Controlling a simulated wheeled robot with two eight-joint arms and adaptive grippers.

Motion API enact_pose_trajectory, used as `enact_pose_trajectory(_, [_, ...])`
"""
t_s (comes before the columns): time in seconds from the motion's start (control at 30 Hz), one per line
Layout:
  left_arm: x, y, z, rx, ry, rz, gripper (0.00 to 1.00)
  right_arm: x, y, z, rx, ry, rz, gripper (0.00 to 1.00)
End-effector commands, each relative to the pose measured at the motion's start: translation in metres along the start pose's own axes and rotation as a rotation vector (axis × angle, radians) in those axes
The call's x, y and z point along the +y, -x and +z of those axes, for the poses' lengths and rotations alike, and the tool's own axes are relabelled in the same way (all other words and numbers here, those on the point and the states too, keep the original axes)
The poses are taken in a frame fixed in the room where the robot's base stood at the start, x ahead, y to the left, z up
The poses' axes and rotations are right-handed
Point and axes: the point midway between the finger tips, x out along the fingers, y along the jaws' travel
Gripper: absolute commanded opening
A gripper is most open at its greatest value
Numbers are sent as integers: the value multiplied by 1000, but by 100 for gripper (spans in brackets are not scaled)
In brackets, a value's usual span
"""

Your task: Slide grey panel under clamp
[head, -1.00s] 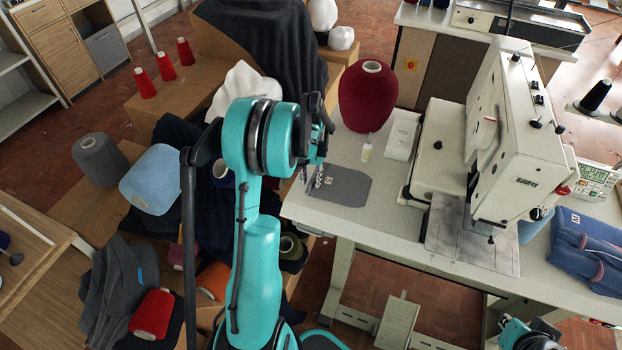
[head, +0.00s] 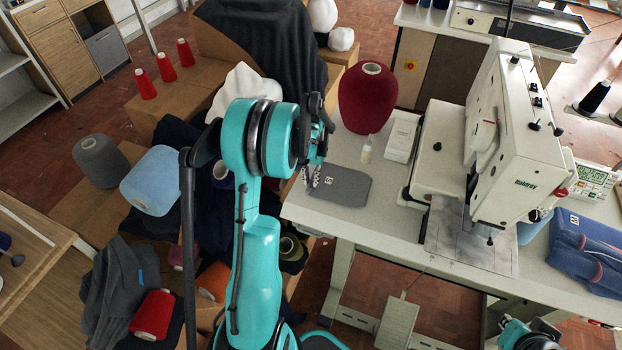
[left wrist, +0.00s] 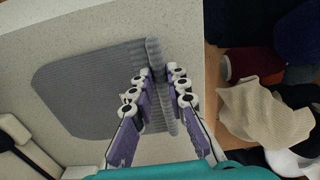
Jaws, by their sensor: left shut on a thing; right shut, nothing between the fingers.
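The grey panel (head: 345,187) lies flat on the table beside the red cone, with a small white mark near its left end. My left gripper (head: 313,178) is at that left end. In the left wrist view its fingers (left wrist: 165,82) are shut on the panel's ribbed edge (left wrist: 154,58), which stands up as a fold between them. The clamp (head: 490,238) is under the sewing head of the buttonhole machine (head: 520,150), above a metal plate (head: 448,232), well right of the panel. My right gripper (head: 538,338) is partly seen at the bottom edge, apart from everything; its fingertips are hard to make out.
A dark red yarn cone (head: 367,100), a small bottle (head: 366,150) and a white box (head: 402,138) stand behind the panel. Folded blue garments (head: 590,250) lie at the right. The tabletop (head: 385,215) between panel and plate is clear.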

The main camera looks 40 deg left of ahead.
Motion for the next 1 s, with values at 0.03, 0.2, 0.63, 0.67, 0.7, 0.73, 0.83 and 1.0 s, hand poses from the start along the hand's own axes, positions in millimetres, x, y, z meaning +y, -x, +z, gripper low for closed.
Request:
enact_pose_trajectory(0.03, [0, 6, 0, 0, 0, 0, 0, 0, 4, -3, 0, 0, 0, 0])
enact_pose_trajectory(0.2, [0, 17, 0, 0, 0, 0, 0, 0, 10, -7, 0, 0, 0, 0])
enact_pose_trajectory(0.63, [0, 42, 0, 0, 0, 0, 0, 0, 23, -16, 0, 0, 0, 0])
enact_pose_trajectory(0.67, [0, 42, 0, 0, 0, 0, 0, 0, 23, -16, 0, 0, 0, 0])
enact_pose_trajectory(0.7, [0, 43, 0, 0, 0, 0, 0, 0, 23, -17, 0, 0, 0, 0])
enact_pose_trajectory(0.73, [0, 43, 0, 0, 0, 0, 0, 0, 23, -16, 0, 0, 0, 0])
enact_pose_trajectory(0.83, [0, 42, 0, 0, 0, 0, 0, 0, 22, -16, 0, 0, 0, 0])
enact_pose_trajectory(1.0, [4, 42, 1, 0, -6, 0, 0, 0, 22, -16, 0, 0, 0, 0])
